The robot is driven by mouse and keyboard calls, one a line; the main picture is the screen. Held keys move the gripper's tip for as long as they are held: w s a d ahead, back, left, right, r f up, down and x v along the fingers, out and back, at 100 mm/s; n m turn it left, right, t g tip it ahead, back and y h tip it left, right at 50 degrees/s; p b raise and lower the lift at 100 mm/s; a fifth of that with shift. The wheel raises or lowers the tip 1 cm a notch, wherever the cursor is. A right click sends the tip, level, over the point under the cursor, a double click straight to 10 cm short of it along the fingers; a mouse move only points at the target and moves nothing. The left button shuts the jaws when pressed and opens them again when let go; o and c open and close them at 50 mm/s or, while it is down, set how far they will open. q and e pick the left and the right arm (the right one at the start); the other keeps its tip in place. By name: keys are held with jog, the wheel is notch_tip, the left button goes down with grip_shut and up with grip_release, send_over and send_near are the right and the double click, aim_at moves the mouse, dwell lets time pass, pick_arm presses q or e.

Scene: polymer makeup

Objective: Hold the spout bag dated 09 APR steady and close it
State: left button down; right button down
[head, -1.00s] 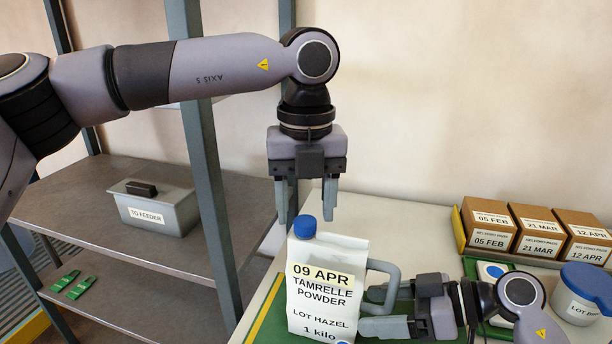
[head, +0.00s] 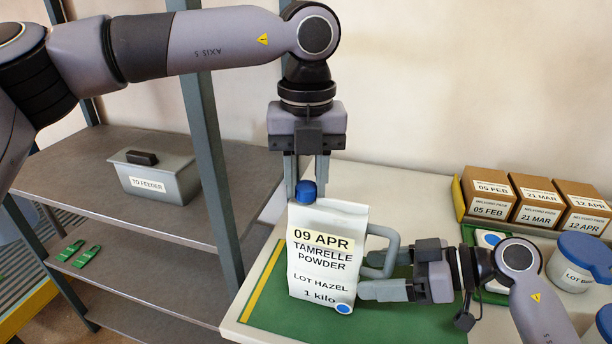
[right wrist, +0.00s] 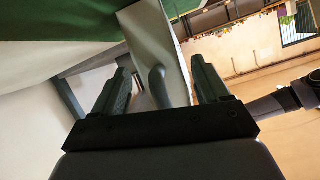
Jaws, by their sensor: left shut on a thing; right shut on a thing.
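The white spout bag (head: 318,265) dated 09 APR stands upright on the green mat (head: 395,322). Its blue cap (head: 306,190) sits at the bag's top left corner. My left gripper (head: 306,178) points straight down from above, its fingers closed in on either side of the cap. My right gripper (head: 376,281) comes in from the right and is shut on the bag's grey handle (head: 390,243). In the right wrist view the handle (right wrist: 157,82) shows between the two fingers, with the bag's side behind it. The spout under the cap is hidden.
Dated brown boxes (head: 488,198) stand in a tray at the back right. White tubs with blue lids (head: 585,255) stand at the right edge. A grey "TO FEEDER" bin (head: 155,180) and green clips (head: 80,252) are on the shelves at left.

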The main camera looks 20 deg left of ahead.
pick_arm(q)
jog(key=m, duration=0.4)
jog(key=shift+f+m, duration=0.1)
jog(key=shift+m, duration=0.2)
pick_arm(e)
jog(key=shift+s+f, duration=0.1)
jog(key=shift+f, duration=0.15)
pick_arm(q)
jog(key=m, duration=0.9)
jog(key=shift+d+m, duration=0.1)
jog(key=shift+m, duration=0.2)
jog(key=m, duration=1.2)
jog(key=shift+m, duration=0.4)
jog(key=c, duration=0.7)
grip_release()
notch_tip(320, 180, up, 12)
jog(key=shift+w+r, duration=0.1)
